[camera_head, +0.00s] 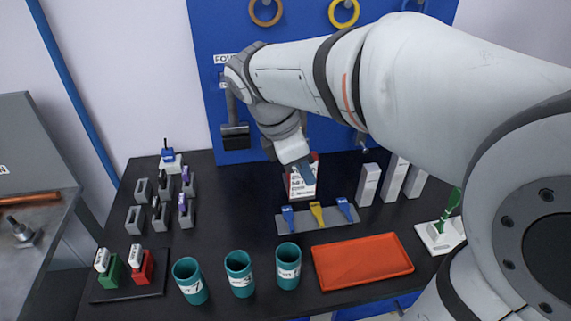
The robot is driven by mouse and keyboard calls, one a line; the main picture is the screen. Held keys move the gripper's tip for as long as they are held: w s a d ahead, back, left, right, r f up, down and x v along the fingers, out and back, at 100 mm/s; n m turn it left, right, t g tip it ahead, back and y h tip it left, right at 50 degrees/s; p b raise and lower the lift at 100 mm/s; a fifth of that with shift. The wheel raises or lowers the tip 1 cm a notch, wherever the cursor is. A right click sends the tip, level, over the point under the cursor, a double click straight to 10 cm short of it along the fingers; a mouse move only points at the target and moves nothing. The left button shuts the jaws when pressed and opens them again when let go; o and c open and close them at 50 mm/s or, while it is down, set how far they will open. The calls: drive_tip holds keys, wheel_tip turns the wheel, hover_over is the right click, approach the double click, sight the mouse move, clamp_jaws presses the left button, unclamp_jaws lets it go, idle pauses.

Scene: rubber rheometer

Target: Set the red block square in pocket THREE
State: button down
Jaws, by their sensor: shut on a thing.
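A red block (143,268) with a white, marked piece at its top stands on the black tray (127,289) at the front left, beside a green block (110,272). My gripper (304,174) is well away from it, pointing down over the middle back of the table. It is shut at a white, red-edged item (303,188) with printed lettering; the fingers hide part of it, and I cannot tell whether it touches the table. I see no pocket marked THREE. A label reading FOUR (225,59) is on the blue wall board, partly covered by my arm.
Several grey holders (134,220) stand at the left. Teal cups (239,273) and an orange tray (360,261) line the front. A grey strip (328,219) carries blue and yellow pieces. White boxes (368,184) stand at the right. The table between the holders and strip is clear.

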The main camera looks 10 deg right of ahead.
drive_tip(key=w, duration=0.9)
drive_tip(key=shift+w+f+b, duration=0.1)
drive_tip(key=shift+f+b, duration=0.35)
drive_tip(key=shift+f, duration=5.3)
drive_tip(key=shift+f, duration=0.2)
drive_tip(key=c, duration=1.5)
unclamp_jaws()
drive_tip(key=shift+o, duration=0.2)
